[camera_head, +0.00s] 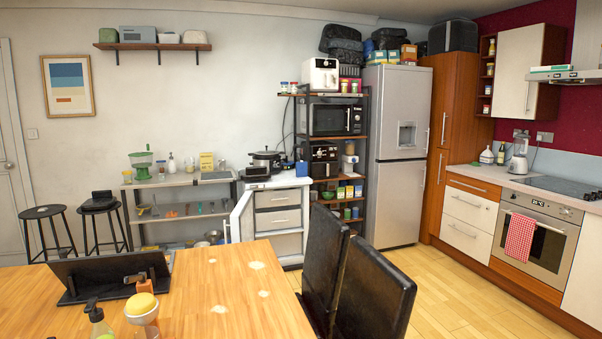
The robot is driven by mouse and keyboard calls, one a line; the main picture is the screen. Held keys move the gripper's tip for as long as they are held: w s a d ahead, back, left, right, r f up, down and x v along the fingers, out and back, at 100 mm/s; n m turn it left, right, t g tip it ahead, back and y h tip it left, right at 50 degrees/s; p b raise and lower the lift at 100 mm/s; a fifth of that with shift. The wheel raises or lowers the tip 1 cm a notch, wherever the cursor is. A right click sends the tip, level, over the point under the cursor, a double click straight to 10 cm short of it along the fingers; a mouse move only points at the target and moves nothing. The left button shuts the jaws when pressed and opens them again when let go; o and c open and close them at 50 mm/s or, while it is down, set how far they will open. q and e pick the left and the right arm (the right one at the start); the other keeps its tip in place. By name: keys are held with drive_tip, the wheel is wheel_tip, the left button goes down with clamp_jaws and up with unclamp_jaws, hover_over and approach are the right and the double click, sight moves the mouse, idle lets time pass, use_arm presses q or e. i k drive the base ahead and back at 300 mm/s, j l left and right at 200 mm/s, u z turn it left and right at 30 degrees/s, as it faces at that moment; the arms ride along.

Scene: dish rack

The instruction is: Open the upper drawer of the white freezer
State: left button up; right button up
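The white freezer (306,200) is a low unit standing against the back wall, left of the tall shelf. Its door (243,217) stands open, swung out to the left. Inside, the upper drawer (278,199) looks pushed in, with a middle drawer (278,220) and a lower drawer (286,245) below it. Neither of my grippers is in view.
A wooden table (225,295) fills the foreground, with a black rack (100,275) and bottles at its left. Two black chairs (345,280) stand at its right side. A metal shelf unit (180,181) is left of the freezer. Open floor (440,275) lies at right.

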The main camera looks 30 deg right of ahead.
sight(288, 196)
drive_tip(key=l+z, duration=0.35)
drive_tip(key=i+l+z, duration=0.15)
drive_tip(key=l+z, duration=0.2)
drive_tip(key=i+l+z, duration=0.4)
drive_tip(key=l, duration=0.2)
drive_tip(key=i+l+z, duration=0.8)
drive_tip(key=i+l+u, duration=0.15)
drive_tip(key=i, duration=0.35)
drive_tip(key=i+u, duration=0.1)
drive_tip(key=i, duration=0.35)
drive_tip(key=i+l+u, duration=0.15)
drive_tip(key=i, duration=0.35)
drive_tip(key=i+j+u, duration=0.25)
drive_tip(key=i+u, duration=0.15)
drive_tip(key=i, duration=0.35)
drive_tip(key=i+u, duration=0.35)
drive_tip(key=i, duration=0.4)
drive_tip(key=i+l+u, duration=0.15)
drive_tip(key=i+u, duration=0.25)
drive_tip(key=i, duration=0.4)
drive_tip(key=i+u, duration=0.15)
drive_tip(key=i, duration=1.5)
